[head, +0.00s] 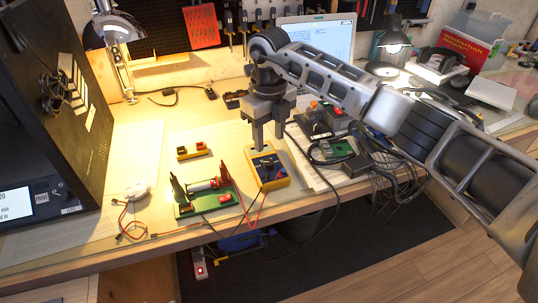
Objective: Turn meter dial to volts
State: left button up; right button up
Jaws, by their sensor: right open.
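A yellow multimeter (277,180) with a dark face lies on the table near its front edge. Its dial (267,162) sits right below my right gripper and is partly covered by the fingers, so its setting cannot be read. My right gripper (268,148) points down over the meter's upper part, fingers apart with a narrow gap. Whether the fingertips touch the dial cannot be told. My left gripper is not in view.
A green board (208,198) with red and black probes stands left of the meter. A small yellow holder (192,150) lies behind it. Loose black cables (385,178) and a red-buttoned box (318,120) crowd the right.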

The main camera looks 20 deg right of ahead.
aim_at(269, 162)
notch_tip(269, 162, down, 7)
jog(key=shift+r, duration=0.1)
dwell(0.3)
grip_shut()
